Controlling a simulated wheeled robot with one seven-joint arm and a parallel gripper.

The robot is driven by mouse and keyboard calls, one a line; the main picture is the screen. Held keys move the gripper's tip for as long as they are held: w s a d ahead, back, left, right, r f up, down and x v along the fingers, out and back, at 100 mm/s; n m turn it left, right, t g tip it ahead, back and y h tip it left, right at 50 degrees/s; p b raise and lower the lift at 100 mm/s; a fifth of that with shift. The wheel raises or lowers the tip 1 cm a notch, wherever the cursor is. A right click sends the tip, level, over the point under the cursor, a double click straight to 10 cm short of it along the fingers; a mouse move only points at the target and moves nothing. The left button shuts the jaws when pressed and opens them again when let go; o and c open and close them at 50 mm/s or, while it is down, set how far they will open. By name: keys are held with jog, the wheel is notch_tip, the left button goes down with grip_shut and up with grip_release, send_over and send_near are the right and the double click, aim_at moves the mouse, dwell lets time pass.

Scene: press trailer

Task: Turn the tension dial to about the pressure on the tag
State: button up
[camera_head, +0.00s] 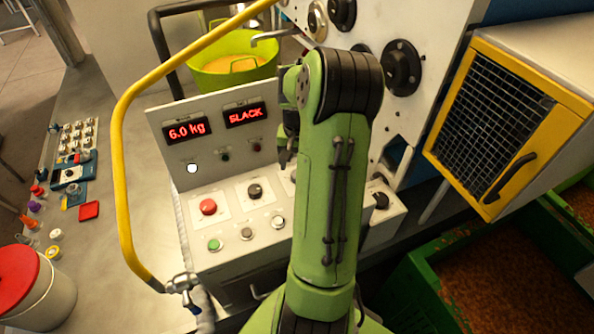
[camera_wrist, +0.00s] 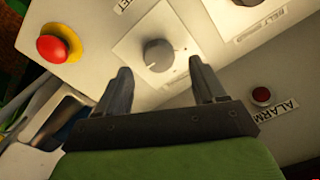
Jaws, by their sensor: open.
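In the wrist view the grey round dial (camera_wrist: 158,55) sits on a white square plate with markings too small to read. My gripper (camera_wrist: 160,65) is open, its two dark fingers apart on either side of the dial's near edge; whether they touch it I cannot tell. Red displays read 6.0 kg (camera_head: 187,130) and SLACK (camera_head: 245,115). I cannot make out a tag with a pressure.
A red mushroom button (camera_wrist: 54,47) on a yellow ring lies left of the dial. A small red button (camera_wrist: 262,95) labelled ALARM is at the right. A green crate (camera_head: 415,285) stands at the right.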

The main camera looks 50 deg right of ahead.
notch_tip(320, 180, down, 4)
jog(key=shift+r, duration=0.25)
jog(key=c, duration=1.1)
jog(key=shift+o, duration=0.2)
